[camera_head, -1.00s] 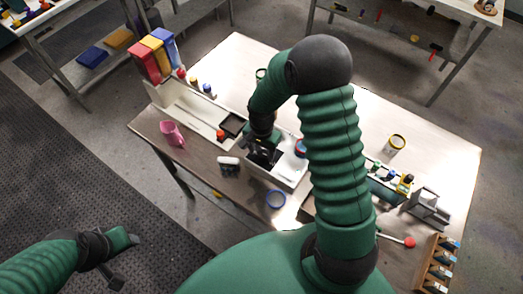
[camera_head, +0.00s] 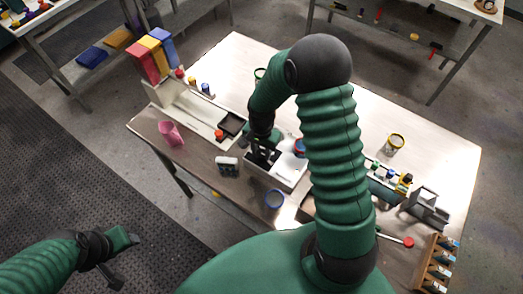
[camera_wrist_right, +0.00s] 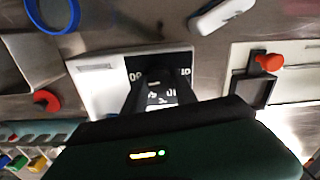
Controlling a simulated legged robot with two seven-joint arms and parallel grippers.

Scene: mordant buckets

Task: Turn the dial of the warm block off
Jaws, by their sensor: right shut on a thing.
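The warm block (camera_head: 289,172) is a white box with a dark front panel, near the middle of the table. In the right wrist view its white casing (camera_wrist_right: 97,92) and dark panel with white print (camera_wrist_right: 183,70) show behind the fingers. My right gripper (camera_head: 262,156) is at this panel; in the wrist view its dark fingers (camera_wrist_right: 160,92) are closed at the panel. They are shut on what seems to be the dial, which is mostly hidden between them. My left gripper (camera_head: 116,279) hangs away from the table at lower left; its jaw state is unclear.
A black tray (camera_head: 231,125) and a red knob (camera_head: 219,134) are left of the block. The far tabletop is largely bare.

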